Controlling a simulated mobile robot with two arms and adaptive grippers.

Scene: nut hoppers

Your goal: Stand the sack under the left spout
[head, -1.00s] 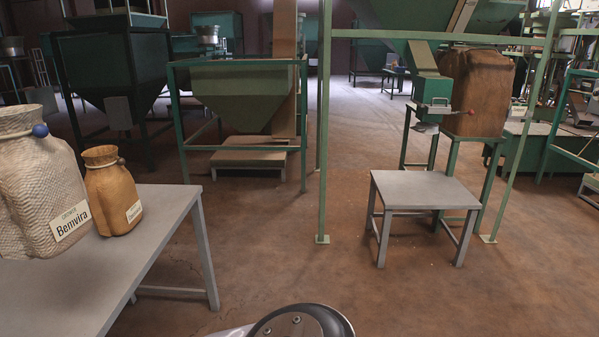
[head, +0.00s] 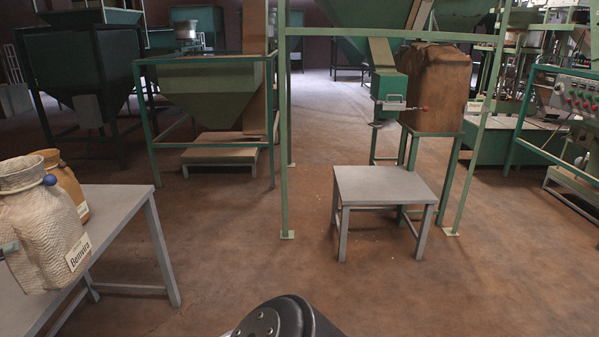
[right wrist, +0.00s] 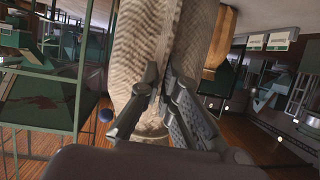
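The cream woven sack (head: 45,225), labelled "Bemvira" and with a blue knob at its neck, is at the left of the head view, slightly tilted. It overlaps the table's edge there; I cannot tell whether it touches the top. In the right wrist view the sack (right wrist: 145,45) fills the middle, and my right gripper (right wrist: 163,82) is shut on its cloth near the neck. A fingertip of my right gripper (head: 9,247) shows at the sack's left side. A green spout (head: 388,90) with a red-tipped handle hangs above a grey stand (head: 383,185). My left gripper is out of view.
An orange-brown sack (head: 66,182) stands behind the cream one on the grey table (head: 115,215). A green post (head: 285,150) rises left of the stand. A big brown sack (head: 436,88) stands behind the spout. The floor between table and stand is clear.

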